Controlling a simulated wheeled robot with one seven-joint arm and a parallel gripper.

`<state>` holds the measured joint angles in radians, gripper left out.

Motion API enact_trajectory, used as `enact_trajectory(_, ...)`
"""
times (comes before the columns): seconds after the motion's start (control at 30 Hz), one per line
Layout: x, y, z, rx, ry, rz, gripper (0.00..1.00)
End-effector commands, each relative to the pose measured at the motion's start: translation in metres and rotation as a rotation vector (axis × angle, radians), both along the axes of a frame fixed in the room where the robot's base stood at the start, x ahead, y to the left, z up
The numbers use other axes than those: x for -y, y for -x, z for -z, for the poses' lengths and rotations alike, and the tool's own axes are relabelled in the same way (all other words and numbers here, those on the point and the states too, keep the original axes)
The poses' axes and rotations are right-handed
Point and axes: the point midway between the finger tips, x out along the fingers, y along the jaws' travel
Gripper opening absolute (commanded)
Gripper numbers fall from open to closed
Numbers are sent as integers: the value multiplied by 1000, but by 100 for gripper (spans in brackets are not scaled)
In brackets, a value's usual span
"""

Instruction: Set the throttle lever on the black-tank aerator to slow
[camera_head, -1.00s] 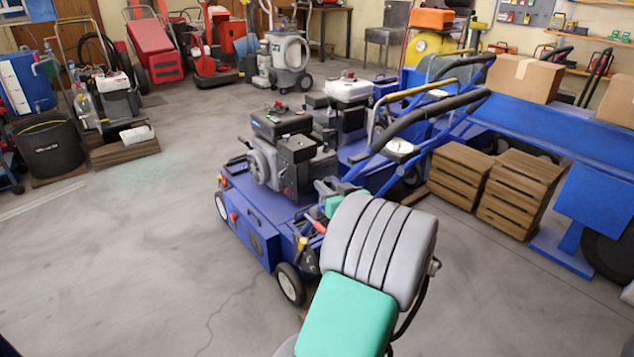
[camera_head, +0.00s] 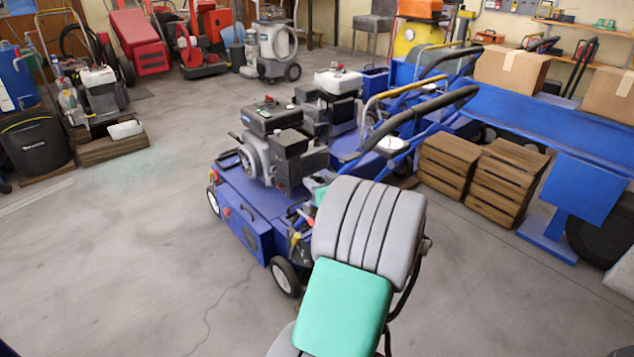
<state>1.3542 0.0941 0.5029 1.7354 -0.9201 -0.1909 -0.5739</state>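The black-tank aerator (camera_head: 240,203) is the nearest blue machine, in the middle of the view. Its engine carries a black tank (camera_head: 271,117) on top. A yellow-tipped part (camera_head: 296,238) and a red-tipped part show at its near right end, close to my arm; I cannot tell whether either is the throttle lever. A second blue aerator with a white tank (camera_head: 338,81) stands right behind it. My grey and green arm reaches up from the bottom toward the near aerator's right end.
Wooden crates (camera_head: 447,165) and a blue bench-like frame (camera_head: 575,190) stand at the right. A black bucket (camera_head: 35,145) and a machine on a wooden pallet (camera_head: 112,147) are at the left. The grey floor (camera_head: 120,260) at left front is clear.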

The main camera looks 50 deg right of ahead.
Motion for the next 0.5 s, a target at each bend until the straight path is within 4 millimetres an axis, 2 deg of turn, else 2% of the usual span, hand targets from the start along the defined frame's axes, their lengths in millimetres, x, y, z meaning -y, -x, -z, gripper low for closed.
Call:
enact_trajectory(0.17,-2,7,-4,1,1,2,27)
enact_trajectory(0.5,-25,63,-21,0,0,4,27)
